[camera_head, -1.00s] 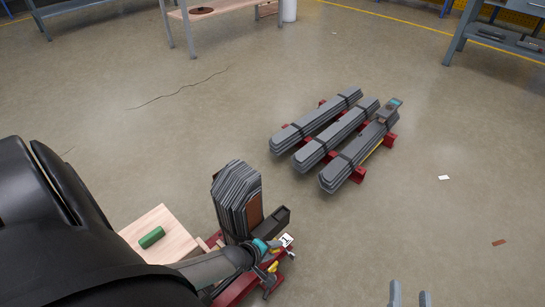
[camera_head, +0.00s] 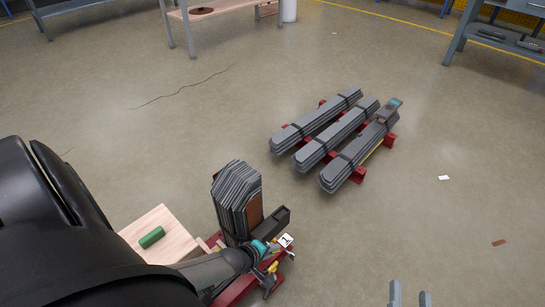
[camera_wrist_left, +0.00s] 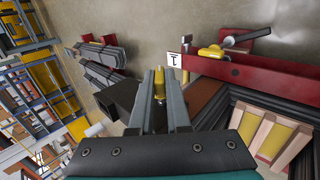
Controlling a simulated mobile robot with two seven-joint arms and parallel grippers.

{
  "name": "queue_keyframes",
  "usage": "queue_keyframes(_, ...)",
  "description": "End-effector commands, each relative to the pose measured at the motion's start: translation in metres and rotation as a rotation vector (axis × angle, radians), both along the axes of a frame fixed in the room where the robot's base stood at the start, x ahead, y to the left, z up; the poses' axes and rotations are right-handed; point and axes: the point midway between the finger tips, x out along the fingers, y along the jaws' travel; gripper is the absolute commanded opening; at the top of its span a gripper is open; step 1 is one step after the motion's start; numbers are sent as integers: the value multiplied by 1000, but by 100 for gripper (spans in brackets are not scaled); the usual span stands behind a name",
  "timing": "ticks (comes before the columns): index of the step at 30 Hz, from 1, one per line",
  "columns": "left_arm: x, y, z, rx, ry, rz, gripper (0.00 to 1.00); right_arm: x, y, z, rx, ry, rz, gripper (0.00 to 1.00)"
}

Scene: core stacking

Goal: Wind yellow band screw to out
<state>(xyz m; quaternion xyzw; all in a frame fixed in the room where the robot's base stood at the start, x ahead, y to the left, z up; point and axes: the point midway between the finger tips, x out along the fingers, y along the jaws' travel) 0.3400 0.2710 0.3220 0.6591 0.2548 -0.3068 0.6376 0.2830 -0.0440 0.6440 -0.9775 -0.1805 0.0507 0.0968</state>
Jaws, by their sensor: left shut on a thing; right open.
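In the left wrist view, a yellow screw part (camera_wrist_left: 159,84) sits between the fingertips of my left gripper (camera_wrist_left: 160,82), which is shut on it. In the head view my left gripper (camera_head: 270,263) is low at the red stand (camera_head: 235,288), below a stack of grey laminations (camera_head: 236,195). The screw is mostly hidden by the fingers there. A second yellow piece (camera_wrist_left: 211,52) with a grey handle is on the red beam (camera_wrist_left: 240,72), apart from my fingers. My right gripper (camera_head: 410,298) is open and empty at the bottom edge, over bare floor.
A wooden board (camera_head: 170,225) with a green cylinder (camera_head: 151,237) lies left of the stack. A white marked tag (camera_head: 286,240) is close to my left gripper. Banded grey stacks (camera_head: 345,125) lie on red supports further off. Floor between is clear.

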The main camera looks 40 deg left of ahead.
Motion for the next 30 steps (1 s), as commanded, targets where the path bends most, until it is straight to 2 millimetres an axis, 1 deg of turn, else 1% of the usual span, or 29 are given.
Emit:
queue_keyframes(15,-2,-1,-5,-15,-211,6,0,0,0,2,6,-11,-2,50)
queue_keyframes(30,-4,0,-6,-23,-325,3,0,0,0,0,5,-7,-1,50)
